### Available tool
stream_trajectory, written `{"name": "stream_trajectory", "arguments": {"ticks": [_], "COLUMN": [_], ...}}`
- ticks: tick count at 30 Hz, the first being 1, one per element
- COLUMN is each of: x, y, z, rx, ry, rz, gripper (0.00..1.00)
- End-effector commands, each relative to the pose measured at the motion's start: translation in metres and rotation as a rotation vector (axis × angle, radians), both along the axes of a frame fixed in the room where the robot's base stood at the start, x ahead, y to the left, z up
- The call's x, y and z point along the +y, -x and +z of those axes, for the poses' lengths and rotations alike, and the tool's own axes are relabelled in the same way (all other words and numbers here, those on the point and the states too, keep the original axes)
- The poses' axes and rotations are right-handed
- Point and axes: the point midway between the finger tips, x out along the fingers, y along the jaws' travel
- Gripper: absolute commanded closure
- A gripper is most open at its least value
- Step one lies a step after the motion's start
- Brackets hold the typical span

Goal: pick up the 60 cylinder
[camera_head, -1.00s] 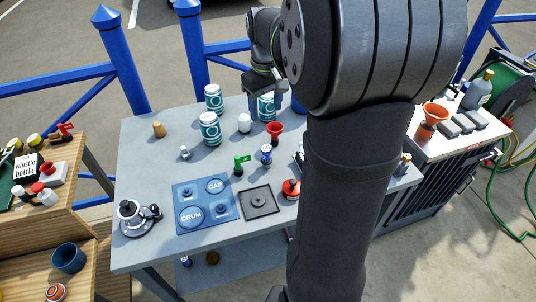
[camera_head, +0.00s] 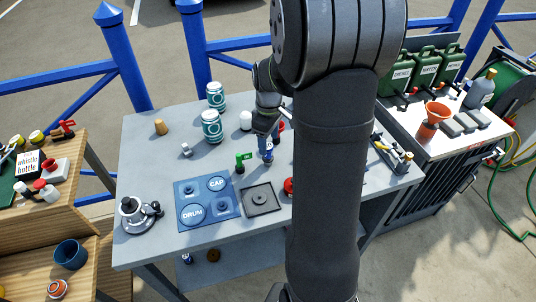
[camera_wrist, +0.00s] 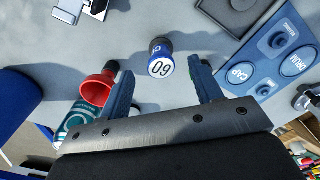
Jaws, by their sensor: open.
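The 60 cylinder (camera_wrist: 160,58) is a small blue piece with a dark upper part and a white face reading 60. In the wrist view it stands between and just beyond my gripper's two fingers (camera_wrist: 160,78). The fingers are apart with nothing between their pads. In the head view the cylinder (camera_head: 268,154) is on the grey table, right under my gripper (camera_head: 267,133), which partly covers it. I cannot tell the exact height gap between fingertips and cylinder.
A red funnel (camera_wrist: 97,88) and a teal can (camera_wrist: 76,122) are close to the left finger. A green flag piece (camera_head: 243,158) stands left of the cylinder. A blue DRUM/CAP board (camera_head: 205,204) and dark square tray (camera_head: 262,200) lie in front. Two teal cans (camera_head: 212,127) stand behind.

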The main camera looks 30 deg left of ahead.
Motion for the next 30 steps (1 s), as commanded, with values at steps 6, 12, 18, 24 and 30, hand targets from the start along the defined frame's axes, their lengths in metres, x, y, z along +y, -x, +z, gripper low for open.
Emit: {"name": "stream_trajectory", "arguments": {"ticks": [6, 12, 18, 24, 30], "x": [0.0, 0.002, 0.002, 0.002, 0.002], "y": [0.0, 0.002, 0.002, 0.001, 0.001], "z": [-0.015, -0.045, -0.062, -0.062, -0.062], "rx": [0.001, 0.002, 0.0, -0.001, -0.001], "ry": [0.0, 0.002, 0.001, 0.0, 0.0], "rz": [0.0, 0.0, -0.001, -0.001, -0.001], "gripper": [0.41, 0.41, 0.41, 0.41, 0.78]}}
